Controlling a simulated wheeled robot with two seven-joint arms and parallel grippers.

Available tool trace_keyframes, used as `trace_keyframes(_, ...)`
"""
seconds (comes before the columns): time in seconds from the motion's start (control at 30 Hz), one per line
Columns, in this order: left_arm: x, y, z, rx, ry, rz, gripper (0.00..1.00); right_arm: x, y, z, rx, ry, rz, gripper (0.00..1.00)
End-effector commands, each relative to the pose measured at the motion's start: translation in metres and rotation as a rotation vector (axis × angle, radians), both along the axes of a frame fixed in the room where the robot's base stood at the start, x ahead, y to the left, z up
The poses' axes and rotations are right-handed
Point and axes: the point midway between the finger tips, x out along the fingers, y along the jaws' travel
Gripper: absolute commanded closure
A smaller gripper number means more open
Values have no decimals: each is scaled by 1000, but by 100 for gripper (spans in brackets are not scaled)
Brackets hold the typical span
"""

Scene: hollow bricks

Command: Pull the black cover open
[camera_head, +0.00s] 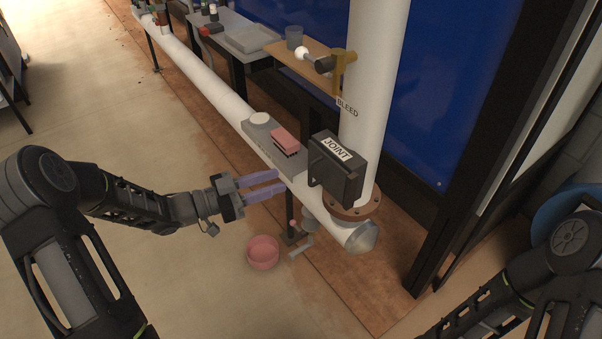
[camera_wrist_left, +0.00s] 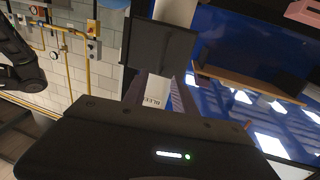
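The black cover (camera_head: 335,172) is a dark box on the white pipe, with a white label reading "JOINT" on its top. It looks shut. In the left wrist view, a dark square panel (camera_wrist_left: 160,46) that appears to be this cover stands ahead of the fingers. My left gripper (camera_head: 281,183) is to the left of the cover, apart from it. Its two purple fingers are spread with nothing between them. My right arm shows at the lower right, but its gripper is out of view.
A vertical white pipe (camera_head: 372,90) marked "BLEED" rises behind the cover. A pink block (camera_head: 285,140) rests on a grey tray on the horizontal pipe (camera_head: 215,92). A pink bowl (camera_head: 263,252) sits on the floor below my left gripper. A blue panel (camera_head: 455,100) stands behind.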

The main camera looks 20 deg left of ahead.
Motion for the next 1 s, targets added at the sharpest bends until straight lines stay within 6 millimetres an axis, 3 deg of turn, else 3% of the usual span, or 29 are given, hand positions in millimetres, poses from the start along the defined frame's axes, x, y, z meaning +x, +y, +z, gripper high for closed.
trace_keyframes(0.23, 11, -15, 0, -1, -1, -2, 68, 0, 0, 1, 0, 0, 0, 64)
trace_keyframes(0.6, 45, -56, 0, 1, -1, -1, 68, 0, 0, 2, 0, 0, 0, 64)
trace_keyframes(1.0, 49, -61, 0, 1, 1, 1, 70, 0, 0, 2, 0, 0, 0, 64)
